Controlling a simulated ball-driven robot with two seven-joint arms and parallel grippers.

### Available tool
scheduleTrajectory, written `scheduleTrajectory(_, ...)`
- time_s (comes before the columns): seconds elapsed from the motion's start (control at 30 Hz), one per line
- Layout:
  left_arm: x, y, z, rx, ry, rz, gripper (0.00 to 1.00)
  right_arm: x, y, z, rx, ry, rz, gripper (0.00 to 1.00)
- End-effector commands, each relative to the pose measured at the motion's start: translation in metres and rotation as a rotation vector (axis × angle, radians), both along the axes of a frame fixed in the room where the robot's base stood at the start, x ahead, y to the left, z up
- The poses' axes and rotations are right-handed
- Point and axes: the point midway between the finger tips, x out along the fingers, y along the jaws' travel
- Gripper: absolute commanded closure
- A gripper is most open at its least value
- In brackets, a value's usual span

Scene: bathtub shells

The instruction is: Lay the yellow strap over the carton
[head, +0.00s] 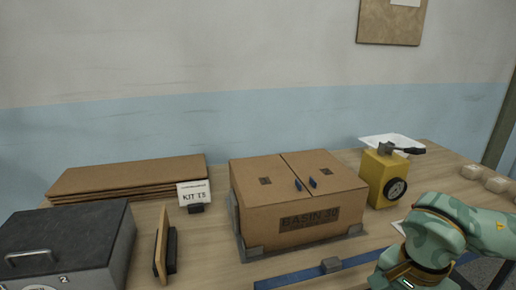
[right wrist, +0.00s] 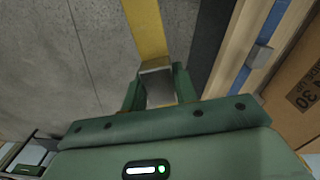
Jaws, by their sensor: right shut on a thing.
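The closed brown carton (head: 275,212), marked BASIN 30, stands on the table in the middle of the head view. Its top shows two flaps with small dark blue tabs, and no strap lies over it. Its side shows at the right edge of the right wrist view (right wrist: 302,95). The yellow strap (right wrist: 145,28) shows only in the right wrist view, running away from my gripper. My right gripper (right wrist: 159,87) is shut on the grey end piece of the strap, below and left of the carton in that view. My left gripper is not in view.
A blue rail with a grey block (head: 330,265) runs along the table front before the carton. A yellow dial scale (head: 382,177) stands right of the carton. Flat cardboard (head: 130,178), a KIT sign (head: 194,193) and a grey toolbox (head: 65,245) are at left.

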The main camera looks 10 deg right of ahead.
Motion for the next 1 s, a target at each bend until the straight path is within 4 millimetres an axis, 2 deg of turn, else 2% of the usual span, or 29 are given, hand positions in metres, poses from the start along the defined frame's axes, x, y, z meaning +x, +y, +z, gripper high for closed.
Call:
scheduleTrajectory(0.27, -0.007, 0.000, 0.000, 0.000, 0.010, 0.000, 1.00, 0.009, 0.012, -0.003, -0.005, 0.007, 0.435, 0.96)
scheduleTrajectory(0.37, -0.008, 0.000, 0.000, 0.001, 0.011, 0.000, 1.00, 0.015, 0.025, -0.005, -0.005, 0.009, 0.665, 0.96)
scheduleTrajectory(0.5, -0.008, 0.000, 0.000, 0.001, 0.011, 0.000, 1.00, 0.024, 0.055, -0.008, -0.002, 0.010, 1.015, 0.96)
scheduleTrajectory(0.57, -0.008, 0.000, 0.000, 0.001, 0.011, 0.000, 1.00, 0.027, 0.070, -0.010, 0.001, 0.010, 1.116, 0.96)
scheduleTrajectory(0.73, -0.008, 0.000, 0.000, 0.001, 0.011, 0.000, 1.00, 0.029, 0.093, -0.010, 0.006, 0.002, 1.185, 0.96)
scheduleTrajectory(1.0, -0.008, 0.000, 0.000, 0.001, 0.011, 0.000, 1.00, 0.028, 0.096, -0.010, 0.009, 0.001, 1.191, 0.96)
